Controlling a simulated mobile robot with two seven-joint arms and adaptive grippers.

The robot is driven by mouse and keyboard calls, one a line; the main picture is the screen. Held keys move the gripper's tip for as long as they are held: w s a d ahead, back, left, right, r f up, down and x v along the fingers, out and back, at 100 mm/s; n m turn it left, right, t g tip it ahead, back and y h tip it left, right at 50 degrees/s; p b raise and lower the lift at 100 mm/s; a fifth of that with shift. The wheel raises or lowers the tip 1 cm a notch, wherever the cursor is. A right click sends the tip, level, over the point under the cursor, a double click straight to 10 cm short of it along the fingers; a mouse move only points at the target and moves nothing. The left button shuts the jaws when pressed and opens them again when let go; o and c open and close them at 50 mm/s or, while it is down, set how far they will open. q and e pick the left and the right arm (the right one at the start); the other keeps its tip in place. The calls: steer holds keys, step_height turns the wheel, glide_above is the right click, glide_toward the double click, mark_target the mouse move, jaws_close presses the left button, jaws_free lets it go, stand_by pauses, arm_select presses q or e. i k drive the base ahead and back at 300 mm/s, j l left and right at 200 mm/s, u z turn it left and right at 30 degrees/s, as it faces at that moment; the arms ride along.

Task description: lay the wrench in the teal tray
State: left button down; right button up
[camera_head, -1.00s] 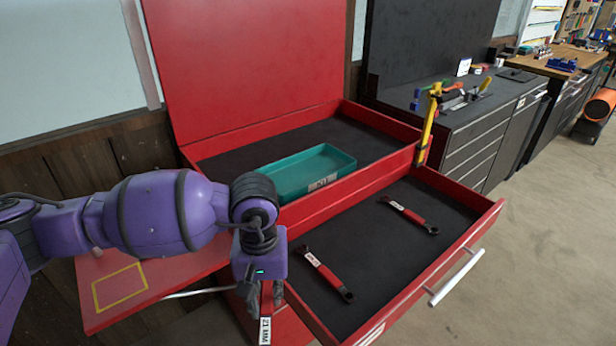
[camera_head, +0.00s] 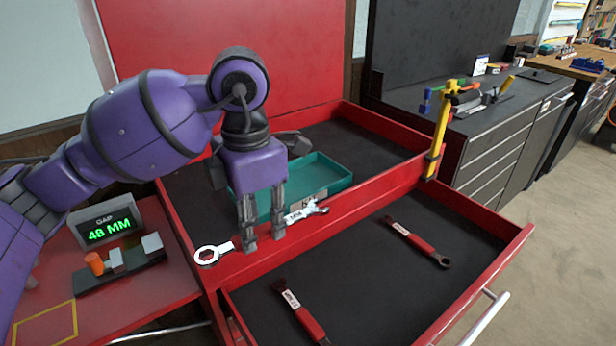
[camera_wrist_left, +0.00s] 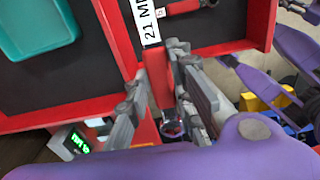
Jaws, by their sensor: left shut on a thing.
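My left gripper (camera_head: 263,236) points down and is shut on a wrench (camera_head: 298,214) with a red handle and a white label. The wrench lies across the fingers, its ring end to the left and its other end to the right. It is held above the red chest's front rim, in front of the teal tray (camera_head: 335,177). In the left wrist view the red handle (camera_wrist_left: 158,75) with its "21 M…" label sits between the fingers, and the tray (camera_wrist_left: 35,22) is at upper left. The tray looks empty where it shows; the gripper hides part of it.
Two other red-handled wrenches lie in the open drawer (camera_head: 375,290), one at the back right (camera_head: 418,240) and one at the front (camera_head: 301,312). A gauge display (camera_head: 107,228) reading 48 MM stands on the left red shelf. A yellow clamp (camera_head: 441,130) stands at the chest's right corner.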

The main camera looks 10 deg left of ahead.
mark_target(291, 190)
steer(key=i+l, duration=0.25)
steer(key=i, duration=0.25)
steer(key=i+l, duration=0.2)
steer(key=i, duration=0.3)
